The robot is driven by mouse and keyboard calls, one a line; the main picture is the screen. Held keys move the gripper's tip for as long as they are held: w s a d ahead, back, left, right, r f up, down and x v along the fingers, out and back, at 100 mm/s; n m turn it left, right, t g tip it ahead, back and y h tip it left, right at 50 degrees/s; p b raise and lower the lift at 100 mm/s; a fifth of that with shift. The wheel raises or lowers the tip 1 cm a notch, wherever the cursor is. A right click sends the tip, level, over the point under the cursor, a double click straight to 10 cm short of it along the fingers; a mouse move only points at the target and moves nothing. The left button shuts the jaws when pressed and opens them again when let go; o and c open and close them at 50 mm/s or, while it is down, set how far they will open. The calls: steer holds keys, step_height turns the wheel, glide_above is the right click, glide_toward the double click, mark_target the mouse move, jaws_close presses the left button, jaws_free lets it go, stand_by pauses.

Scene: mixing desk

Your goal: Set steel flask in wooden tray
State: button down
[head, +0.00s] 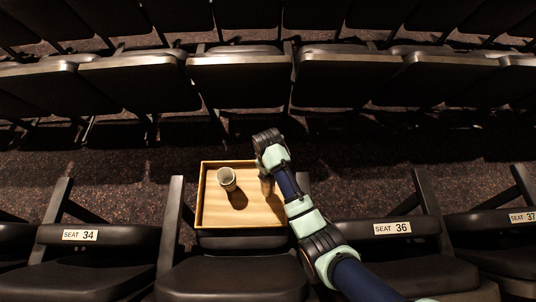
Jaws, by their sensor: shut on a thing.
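The wooden tray (222,214) lies in the lower middle of the head view, shallow and rectangular with a yellowish rim. My gripper (264,174) points down over the right part of the tray, partly hidden by my own arm. It is shut on a small greyish thing (266,187), which seems to be the steel flask. Most of it is hidden behind my wrist. I cannot tell whether its base touches the tray floor.
A pale cup (227,179) stands in the left part of the tray, left of my gripper. The tray's front middle is bare. Rows of dark seats (238,80) stand behind, and seats with number labels (80,235) stand on both sides in front.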

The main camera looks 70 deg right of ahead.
step_height(320, 180, down, 4)
steer(key=shift+b, duration=0.9)
steer(key=c, duration=1)
jaws_free()
steer(key=shift+f, duration=0.25)
steer(key=o, duration=0.5)
steer(key=shift+c, duration=0.2)
steer(key=shift+r, duration=0.1)
step_height(320, 180, up, 12)
steer(key=p, duration=0.5)
steer(key=shift+r, duration=0.15)
